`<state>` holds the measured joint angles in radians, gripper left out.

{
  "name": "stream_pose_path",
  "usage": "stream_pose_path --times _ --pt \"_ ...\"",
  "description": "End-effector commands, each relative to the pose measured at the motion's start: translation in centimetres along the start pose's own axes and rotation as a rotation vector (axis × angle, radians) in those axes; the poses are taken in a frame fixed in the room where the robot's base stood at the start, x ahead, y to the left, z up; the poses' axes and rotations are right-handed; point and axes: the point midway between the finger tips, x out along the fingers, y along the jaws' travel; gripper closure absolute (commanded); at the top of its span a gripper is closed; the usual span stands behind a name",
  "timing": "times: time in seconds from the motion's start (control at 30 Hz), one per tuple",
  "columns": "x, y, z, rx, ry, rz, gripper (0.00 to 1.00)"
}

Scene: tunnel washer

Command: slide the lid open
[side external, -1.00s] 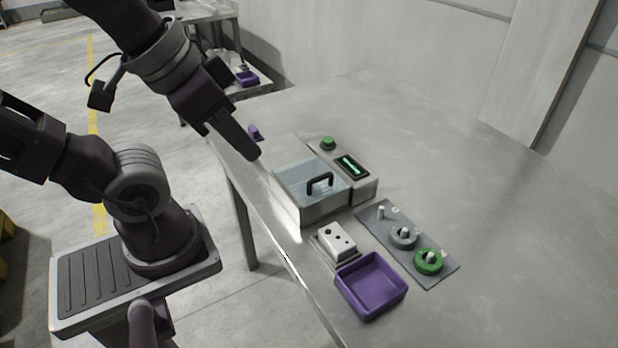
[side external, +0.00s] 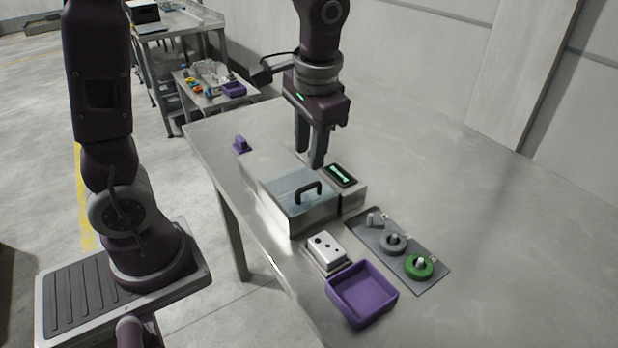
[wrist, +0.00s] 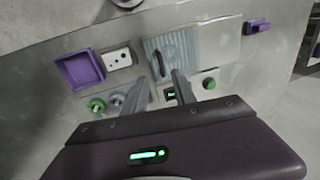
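The lid (side external: 283,184) is a pale bluish, see-through panel on top of a metal box (side external: 314,218), with a black arched handle (side external: 308,191) standing on it. In the wrist view the lid (wrist: 184,47) and its dark handle (wrist: 161,62) lie beyond the fingertips. My gripper (side external: 309,160) points down above the far side of the box, behind the handle in the picture. Its two fingers are apart with nothing between them, also in the wrist view (wrist: 158,76). It appears clear of the handle. What lies under the lid is not clear.
A control block with a lit display (side external: 341,174) and a green button (wrist: 209,83) adjoins the box. In front are a white block with holes (side external: 325,249), a purple tray (side external: 345,308) and a grey mat (side external: 425,286) with rings. A purple piece (side external: 240,145) sits left. The table's right is clear.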

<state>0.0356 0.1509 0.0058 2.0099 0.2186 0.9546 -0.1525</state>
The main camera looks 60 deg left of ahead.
Motion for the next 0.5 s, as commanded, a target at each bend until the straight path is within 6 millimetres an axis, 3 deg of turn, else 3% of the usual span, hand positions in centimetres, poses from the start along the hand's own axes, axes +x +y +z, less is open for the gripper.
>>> stream_pose_path --times 0.13,0.5 --pt "2.2 0.0 -1.1 0.007 -0.043 -0.020 0.67" --pt "8.3 -0.2 -0.8 0.007 -0.044 -0.019 0.67"
